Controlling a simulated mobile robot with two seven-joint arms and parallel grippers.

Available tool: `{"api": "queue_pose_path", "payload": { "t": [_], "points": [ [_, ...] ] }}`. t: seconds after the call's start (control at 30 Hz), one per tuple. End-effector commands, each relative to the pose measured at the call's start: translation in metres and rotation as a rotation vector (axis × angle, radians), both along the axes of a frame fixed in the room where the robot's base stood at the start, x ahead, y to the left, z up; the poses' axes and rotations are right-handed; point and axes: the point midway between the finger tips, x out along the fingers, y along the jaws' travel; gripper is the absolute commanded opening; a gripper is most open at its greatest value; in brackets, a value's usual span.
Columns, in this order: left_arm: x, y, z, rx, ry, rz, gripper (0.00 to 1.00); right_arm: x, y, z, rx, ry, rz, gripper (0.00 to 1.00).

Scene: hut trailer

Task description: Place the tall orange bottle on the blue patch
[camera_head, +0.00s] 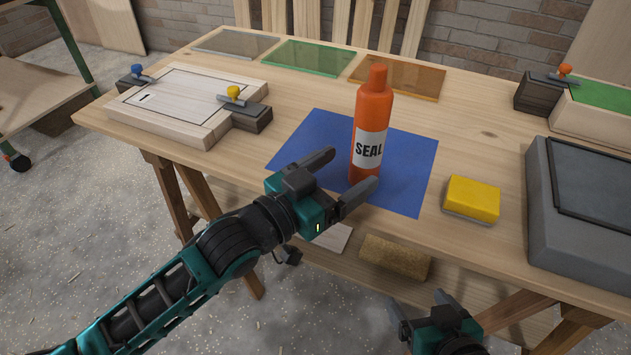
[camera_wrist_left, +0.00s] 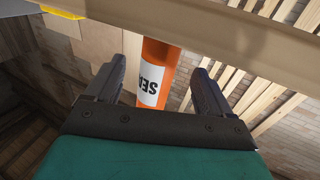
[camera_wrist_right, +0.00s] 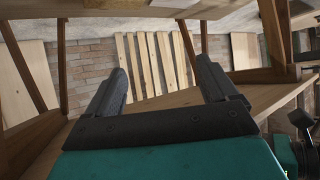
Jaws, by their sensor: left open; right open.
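The tall orange bottle (camera_head: 372,112) with a white SEAL label stands upright on the blue patch (camera_head: 410,165) on the workbench. My left gripper (camera_head: 354,174) is open at the bottle's near left side, its fingers pointing toward it. In the left wrist view the bottle (camera_wrist_left: 157,72) appears between the two open fingers (camera_wrist_left: 160,80), with a gap on either side; I see no finger gripping it. My right gripper (camera_head: 416,300) is open and empty, low in front of the bench edge. The right wrist view shows its fingers (camera_wrist_right: 160,80) apart with nothing between them.
A yellow sponge (camera_head: 472,198) lies right of the patch, and a grey box (camera_head: 580,230) stands at the right. A clamped wooden board (camera_head: 180,100) is at the left. Green (camera_head: 308,57) and orange (camera_head: 398,76) panels lie behind the bottle.

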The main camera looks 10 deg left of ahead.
Motion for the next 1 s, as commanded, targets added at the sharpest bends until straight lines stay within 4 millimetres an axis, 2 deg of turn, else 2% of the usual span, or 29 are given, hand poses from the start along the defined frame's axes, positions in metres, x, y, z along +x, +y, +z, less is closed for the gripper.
{"api": "queue_pose_path", "payload": {
  "t": [0.03, 0.2, 0.4, 1.0],
  "points": [
    [-0.009, 0.008, 0.0, 0.003, 0.003, 0.0, 0.82, 0.0, -0.001, 0.003, -0.003, 0.0, -0.001, 0.87],
    [-0.031, 0.027, 0.0, 0.002, 0.004, 0.0, 0.82, -0.001, -0.004, 0.002, -0.011, -0.001, -0.001, 0.87],
    [-0.044, 0.039, 0.0, 0.001, 0.001, 0.0, 0.82, -0.004, -0.006, -0.001, -0.015, 0.008, -0.001, 0.87],
    [-0.046, 0.04, 0.0, -0.001, -0.001, -0.001, 0.82, -0.004, -0.005, 0.001, -0.009, 0.007, -0.006, 0.87]
  ]
}}
